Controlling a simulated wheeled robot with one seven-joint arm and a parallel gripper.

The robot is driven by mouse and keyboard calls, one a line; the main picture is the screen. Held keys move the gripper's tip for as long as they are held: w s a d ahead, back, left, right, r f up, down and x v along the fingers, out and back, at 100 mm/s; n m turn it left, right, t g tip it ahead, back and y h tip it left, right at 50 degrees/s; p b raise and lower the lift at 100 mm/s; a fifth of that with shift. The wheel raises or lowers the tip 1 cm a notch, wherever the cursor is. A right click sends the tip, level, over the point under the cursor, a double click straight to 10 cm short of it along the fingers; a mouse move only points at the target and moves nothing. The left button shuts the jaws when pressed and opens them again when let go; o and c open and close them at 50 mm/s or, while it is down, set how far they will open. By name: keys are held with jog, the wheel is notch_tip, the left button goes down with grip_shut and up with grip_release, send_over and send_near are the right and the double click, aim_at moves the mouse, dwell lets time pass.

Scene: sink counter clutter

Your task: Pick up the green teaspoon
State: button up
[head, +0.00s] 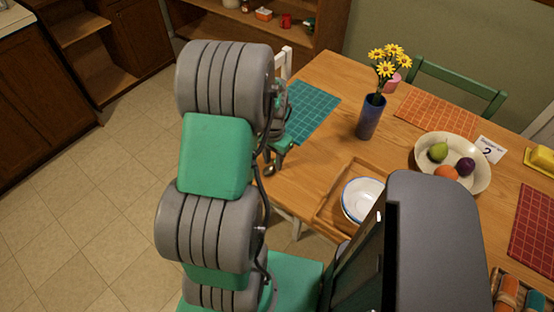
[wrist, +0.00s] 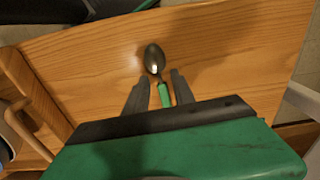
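The green teaspoon (wrist: 154,60) lies on the bare wooden table in the wrist view, its metal bowl pointing away from my gripper and its green handle running back between the fingers. My gripper (wrist: 159,78) is open, with one finger on each side of the handle and a gap visible on both sides. The rear of the handle is hidden behind the gripper body. In the head view my gripper (head: 269,165) is at the table's near left edge, and I cannot make out the spoon there.
A wooden tray (head: 325,213) with white bowls (head: 361,197) stands right of my gripper. A teal placemat (head: 312,112) lies behind it. A blue vase (head: 371,117) with yellow flowers and a fruit plate (head: 424,149) stand farther right. Bare table lies between gripper and vase.

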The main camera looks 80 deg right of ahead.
grip_shut()
dwell(0.4)
